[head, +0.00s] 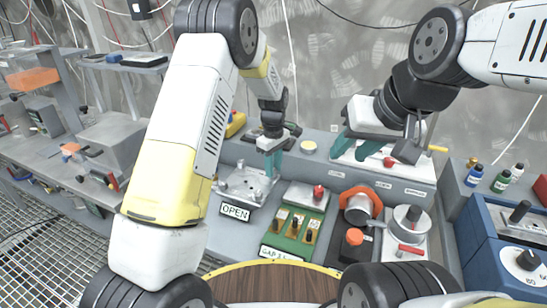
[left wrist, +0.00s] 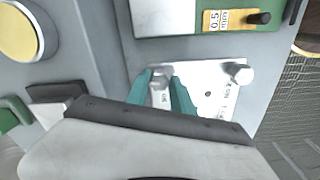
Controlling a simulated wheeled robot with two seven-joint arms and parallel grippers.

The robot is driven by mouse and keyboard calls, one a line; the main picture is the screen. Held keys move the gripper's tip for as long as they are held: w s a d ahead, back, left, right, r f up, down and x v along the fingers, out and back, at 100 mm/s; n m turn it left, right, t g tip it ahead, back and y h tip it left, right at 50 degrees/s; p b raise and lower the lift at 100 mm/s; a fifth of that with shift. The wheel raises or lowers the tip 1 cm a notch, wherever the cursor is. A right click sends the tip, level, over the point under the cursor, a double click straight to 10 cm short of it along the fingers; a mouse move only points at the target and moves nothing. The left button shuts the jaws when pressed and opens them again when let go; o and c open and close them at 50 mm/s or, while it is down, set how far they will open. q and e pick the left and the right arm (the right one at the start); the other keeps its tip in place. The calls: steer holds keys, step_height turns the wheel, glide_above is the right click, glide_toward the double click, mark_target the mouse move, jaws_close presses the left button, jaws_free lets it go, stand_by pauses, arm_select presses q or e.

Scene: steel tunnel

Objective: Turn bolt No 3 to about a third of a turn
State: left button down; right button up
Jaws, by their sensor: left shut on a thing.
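A pale metal plate (head: 238,190) with several upright bolts stands behind the OPEN sign. It also shows in the left wrist view (left wrist: 207,105). My left gripper (head: 270,160) reaches down onto the far right part of the plate. In the left wrist view its teal fingers (left wrist: 162,92) are shut on a silver bolt (left wrist: 160,78), one finger on each side. Another bolt (left wrist: 241,73) stands free at the plate's corner. The plate's small markings are too blurred to tell which number the held bolt has. My right gripper (head: 370,148) is open over a white panel, away from the plate.
An orange ring fitting (head: 361,204) and a grey round valve (head: 408,220) stand further right. An OPEN sign (head: 235,212) is at the plate's front. A blue box (head: 500,235) is far right.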

arm_select(q)
steer(key=m, duration=0.5)
steer(key=shift+m, duration=0.3)
steer(key=m, duration=1.2)
steer(key=shift+a+m, duration=0.1)
steer(key=shift+m, duration=0.2)
steer(key=m, duration=0.5)
steer(key=shift+w, duration=0.1)
steer(key=shift+m, duration=0.4)
steer(key=c, duration=1.1)
jaws_free()
